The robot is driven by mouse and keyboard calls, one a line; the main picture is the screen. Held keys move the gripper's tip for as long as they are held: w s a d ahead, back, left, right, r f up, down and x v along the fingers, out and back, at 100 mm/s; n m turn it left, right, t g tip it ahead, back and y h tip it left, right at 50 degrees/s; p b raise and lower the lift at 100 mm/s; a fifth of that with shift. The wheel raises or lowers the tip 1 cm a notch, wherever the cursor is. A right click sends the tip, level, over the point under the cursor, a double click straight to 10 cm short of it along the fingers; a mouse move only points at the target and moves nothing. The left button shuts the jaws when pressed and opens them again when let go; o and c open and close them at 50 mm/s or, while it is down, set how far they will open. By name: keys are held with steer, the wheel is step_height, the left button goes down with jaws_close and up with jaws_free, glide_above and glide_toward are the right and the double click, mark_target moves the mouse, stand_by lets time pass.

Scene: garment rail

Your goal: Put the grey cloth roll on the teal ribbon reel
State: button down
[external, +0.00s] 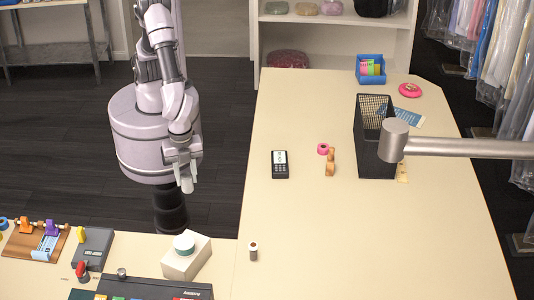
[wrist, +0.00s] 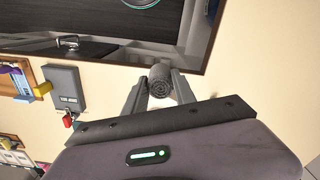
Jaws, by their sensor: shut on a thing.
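In the wrist view my gripper (wrist: 160,90) is shut on the grey cloth roll (wrist: 160,80), whose spiral end shows between the two fingers. In the external view my gripper (external: 184,172) hangs below my arm, left of the long table, with the pale roll (external: 187,185) at its tips. The teal ribbon reel (external: 184,244) lies on a white block (external: 187,259) on the near counter, below my gripper in the picture and apart from it. I cannot make out the reel in the wrist view.
A grey box (external: 93,248), a wooden board (external: 36,241) and a black machine (external: 140,288) stand on the near counter. A small spool (external: 253,251) is right of the block. A card terminal (external: 280,164) and black mesh basket (external: 374,160) stand farther back. A metal rail (external: 450,147) overhangs the table.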

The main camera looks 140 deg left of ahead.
steer(key=d+m, duration=0.2)
steer(key=d, duration=0.3)
steer(key=p, duration=0.2)
glide_above(184, 242)
steer(key=shift+f, duration=0.35)
step_height(184, 242, down, 4)
steer(key=shift+r, duration=0.2)
steer(key=shift+s+f+b, duration=0.1)
steer(key=shift+f+b, duration=0.05)
steer(key=shift+b, duration=0.2)
steer(key=c, duration=1)
jaws_free()
